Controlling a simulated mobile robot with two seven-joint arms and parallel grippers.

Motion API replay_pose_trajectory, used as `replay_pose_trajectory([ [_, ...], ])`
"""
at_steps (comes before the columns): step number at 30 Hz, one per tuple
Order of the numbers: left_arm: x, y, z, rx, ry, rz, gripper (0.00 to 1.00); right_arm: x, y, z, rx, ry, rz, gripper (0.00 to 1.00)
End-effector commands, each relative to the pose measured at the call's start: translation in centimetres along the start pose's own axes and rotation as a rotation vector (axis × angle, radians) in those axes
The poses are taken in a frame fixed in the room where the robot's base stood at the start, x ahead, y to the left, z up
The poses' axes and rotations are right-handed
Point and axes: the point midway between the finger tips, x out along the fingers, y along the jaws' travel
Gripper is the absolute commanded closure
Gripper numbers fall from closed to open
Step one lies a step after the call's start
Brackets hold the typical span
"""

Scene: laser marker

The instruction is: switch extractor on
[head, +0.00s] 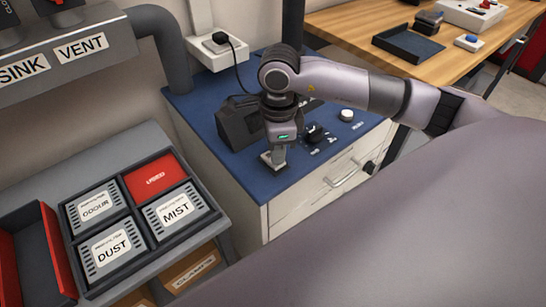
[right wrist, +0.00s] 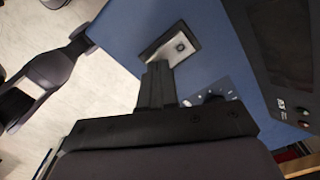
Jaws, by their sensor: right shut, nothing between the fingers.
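My right gripper (head: 277,158) is shut and empty, pointing down over the front corner of the blue bench top. Its closed fingers also show in the right wrist view (right wrist: 156,80). Just past the fingertips there is a small light plate with a dark edge and a round spot (right wrist: 172,45); whether the fingers touch it I cannot tell. In the head view the gripper partly covers this plate (head: 267,161). A black knob (head: 315,132) and a white knob (head: 346,115) stand on the bench top to the right. No label reading "extractor" is legible. My left gripper is not in view.
A dark angled device (head: 236,123) stands left of my right gripper. A wall socket with a black plug (head: 221,40) is behind. A tray of DUST, ODOUR, MIST and USED compartments (head: 136,247) is at lower left. A wooden bench (head: 352,22) with a dark tray (head: 408,45) is behind right.

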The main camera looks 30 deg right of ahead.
Motion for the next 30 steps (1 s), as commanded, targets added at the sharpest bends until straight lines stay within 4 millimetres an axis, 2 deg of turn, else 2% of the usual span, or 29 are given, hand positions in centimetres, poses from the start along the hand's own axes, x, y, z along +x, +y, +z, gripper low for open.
replay_pose_trajectory([
  [19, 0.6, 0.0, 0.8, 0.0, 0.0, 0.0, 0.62, 1.1, 0.0, 0.0, 0.0, 0.0, 0.0, 1.0],
  [25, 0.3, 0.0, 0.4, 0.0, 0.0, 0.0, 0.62, 0.5, 0.0, 0.0, 0.0, 0.0, 0.0, 1.0],
  [30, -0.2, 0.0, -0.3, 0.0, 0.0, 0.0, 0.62, -0.9, 0.0, 0.0, 0.0, 0.0, 0.0, 1.0],
])
